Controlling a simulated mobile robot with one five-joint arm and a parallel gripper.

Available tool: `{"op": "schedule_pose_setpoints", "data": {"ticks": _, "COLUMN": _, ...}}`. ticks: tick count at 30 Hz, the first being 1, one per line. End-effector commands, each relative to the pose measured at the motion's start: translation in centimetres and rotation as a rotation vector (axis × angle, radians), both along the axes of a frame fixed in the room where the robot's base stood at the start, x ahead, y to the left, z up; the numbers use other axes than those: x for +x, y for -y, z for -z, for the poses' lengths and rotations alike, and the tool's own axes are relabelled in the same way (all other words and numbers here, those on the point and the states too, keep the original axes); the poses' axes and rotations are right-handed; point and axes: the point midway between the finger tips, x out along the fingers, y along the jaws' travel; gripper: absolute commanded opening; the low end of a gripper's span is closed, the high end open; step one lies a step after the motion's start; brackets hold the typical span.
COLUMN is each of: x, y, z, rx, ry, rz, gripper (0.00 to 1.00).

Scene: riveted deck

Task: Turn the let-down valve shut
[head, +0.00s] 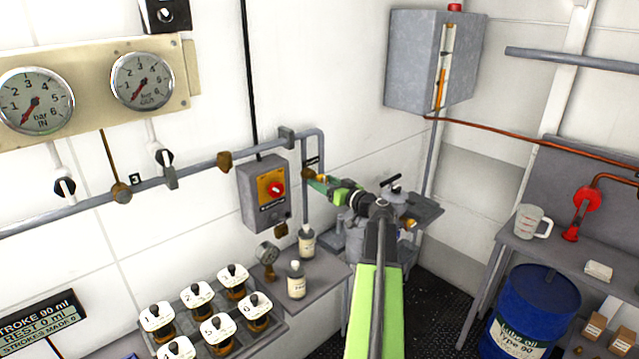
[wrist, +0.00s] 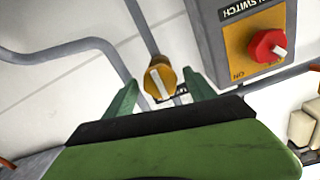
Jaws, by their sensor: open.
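An orange-brown valve knob (wrist: 160,82) with a white bar across its face sits on a grey pipe in the wrist view. The bar lies roughly along the pipe. A small label beside it is partly hidden, so I cannot read it. In the head view a brown valve (head: 308,174) shows on the vertical pipe, right at my gripper (head: 320,183). In the wrist view my gripper (wrist: 162,95) is open, one green finger on each side of the knob. A gap shows on both sides; I cannot tell how deep the knob sits between the fingers.
A grey switch box (head: 263,195) with a red knob (wrist: 268,46) is close beside the valve. Bottles (head: 296,280) and a small gauge (head: 267,253) stand on the shelf below. Several numbered white units (head: 198,296) fill the tray at front left. A blue drum (head: 530,312) stands right.

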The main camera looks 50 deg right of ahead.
Motion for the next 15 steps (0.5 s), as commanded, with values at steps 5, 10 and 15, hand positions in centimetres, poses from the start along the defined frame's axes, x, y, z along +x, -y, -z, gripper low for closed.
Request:
{"op": "schedule_pose_setpoints", "data": {"ticks": 5, "x": 1.35, "y": 0.09, "z": 0.00, "rx": 0.000, "ry": 0.000, "rz": -0.001, "gripper": 0.65}}
{"op": "schedule_pose_setpoints", "data": {"ticks": 10, "x": 1.38, "y": 0.09, "z": 0.00, "rx": 0.000, "ry": 0.000, "rz": 0.000, "gripper": 0.65}}
{"op": "schedule_pose_setpoints", "data": {"ticks": 15, "x": 1.35, "y": 0.10, "z": 0.00, "rx": 0.000, "ry": 0.000, "rz": 0.001, "gripper": 0.53}}
